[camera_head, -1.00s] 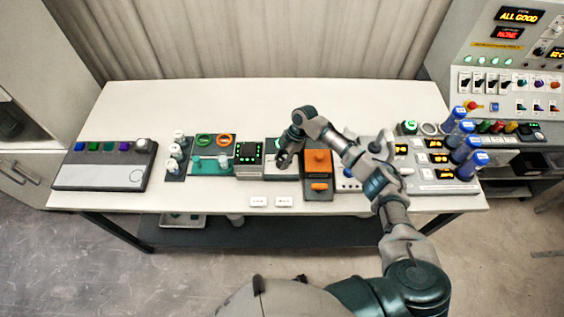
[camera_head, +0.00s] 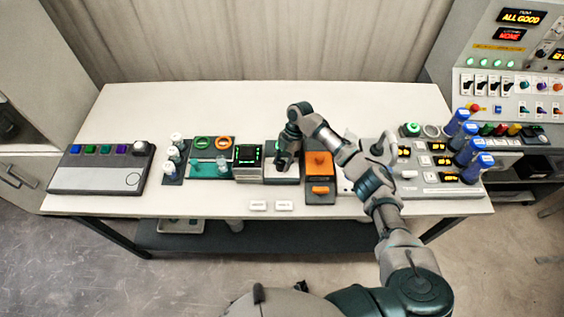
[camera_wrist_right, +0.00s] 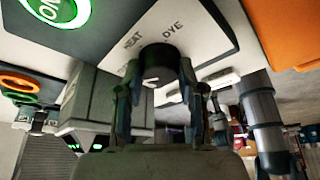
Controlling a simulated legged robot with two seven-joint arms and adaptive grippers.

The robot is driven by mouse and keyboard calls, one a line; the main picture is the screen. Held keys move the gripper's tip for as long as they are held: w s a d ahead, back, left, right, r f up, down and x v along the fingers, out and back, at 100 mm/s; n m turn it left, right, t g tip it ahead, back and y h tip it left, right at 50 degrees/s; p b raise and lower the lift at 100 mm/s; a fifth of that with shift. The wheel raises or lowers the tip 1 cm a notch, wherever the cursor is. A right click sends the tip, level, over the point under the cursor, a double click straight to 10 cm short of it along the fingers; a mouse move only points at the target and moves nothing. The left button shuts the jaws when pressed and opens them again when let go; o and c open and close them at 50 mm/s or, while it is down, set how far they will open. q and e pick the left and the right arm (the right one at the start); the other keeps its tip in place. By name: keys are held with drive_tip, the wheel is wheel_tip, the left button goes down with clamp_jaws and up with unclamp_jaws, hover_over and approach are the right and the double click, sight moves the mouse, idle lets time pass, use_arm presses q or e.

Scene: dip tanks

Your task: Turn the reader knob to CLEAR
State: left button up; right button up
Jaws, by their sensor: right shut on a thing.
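The reader knob (camera_wrist_right: 158,62) is dark and round with a pale mark on its face, in the right wrist view. It stands on a pale plate (camera_wrist_right: 205,30) lettered HEAT and DYE; other lettering is partly hidden. My right gripper (camera_wrist_right: 160,92) has its two fingers on either side of the knob and is shut on it. In the head view, my right gripper (camera_head: 281,163) reaches down onto the small pale panel (camera_head: 282,180) and hides the knob there. My left gripper is not in view.
A box with a green-lit dark screen (camera_head: 248,155) stands just left of the panel. An orange-topped unit (camera_head: 319,165) stands close on its right. Two small white labels (camera_head: 258,205) lie in front. The table's back strip (camera_head: 220,105) is clear.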

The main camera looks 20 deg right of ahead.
drive_tip(key=shift+w+d+r, duration=0.1)
drive_tip(key=o, duration=1)
drive_tip(key=shift+o, duration=0.7)
drive_tip(key=shift+w+d+r, duration=0.1)
drive_tip(key=shift+d+r, duration=0.05)
drive_tip(key=shift+r, duration=0.05)
drive_tip(key=v, duration=1.1)
drive_tip(key=shift+w+d, duration=0.1)
